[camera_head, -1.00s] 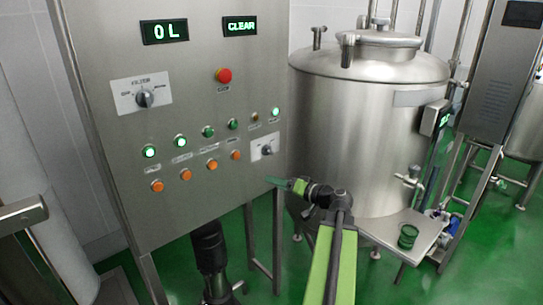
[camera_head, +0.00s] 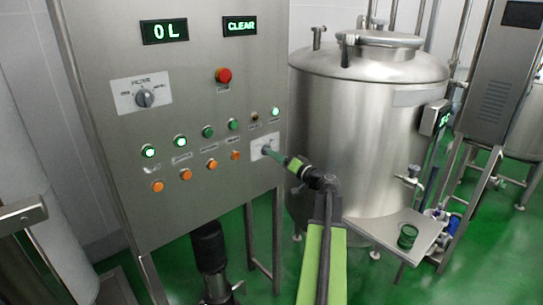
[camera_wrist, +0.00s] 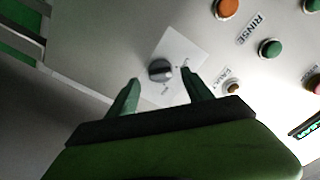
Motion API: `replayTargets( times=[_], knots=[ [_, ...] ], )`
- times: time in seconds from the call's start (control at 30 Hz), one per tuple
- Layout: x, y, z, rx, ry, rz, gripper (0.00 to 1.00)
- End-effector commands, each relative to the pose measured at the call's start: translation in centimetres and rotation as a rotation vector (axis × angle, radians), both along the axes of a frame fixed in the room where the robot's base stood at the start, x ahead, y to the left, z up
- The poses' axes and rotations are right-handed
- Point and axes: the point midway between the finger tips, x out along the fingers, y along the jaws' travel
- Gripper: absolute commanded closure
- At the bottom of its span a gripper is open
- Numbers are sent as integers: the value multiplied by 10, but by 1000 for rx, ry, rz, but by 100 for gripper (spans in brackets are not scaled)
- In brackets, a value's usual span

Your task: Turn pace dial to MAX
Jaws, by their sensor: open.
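The small dial on the white plate (camera_head: 256,148), low at the panel's right edge, is taken as the pace dial; its label is unreadable. My gripper (camera_head: 270,153) is in front of that plate and hides most of the knob in the head view. In the wrist view the dial's grey knob (camera_wrist: 160,70) shows on its plate (camera_wrist: 178,50). My gripper's two green fingers (camera_wrist: 160,77) are open, one to each side of the knob. The knob lies just beyond the fingertips, and no contact is visible. I cannot tell which mark it points to.
The steel panel (camera_head: 100,60) carries a filter dial (camera_head: 145,98), a red button (camera_head: 223,75), several green lamps or buttons and several orange buttons (camera_head: 212,163) left of my gripper. A large steel tank (camera_head: 370,130) stands to the right.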

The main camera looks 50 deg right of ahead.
Motion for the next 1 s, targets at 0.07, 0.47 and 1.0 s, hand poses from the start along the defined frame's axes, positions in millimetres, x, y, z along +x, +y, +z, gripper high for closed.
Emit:
replayTargets(
  times=[0.07,0.47,1.0],
  knots=[
    [17,-2,0,0,0,1,41],
    [40,-2,0,0,0,0,41],
    [40,-2,0,0,1,1,99]
  ],
)
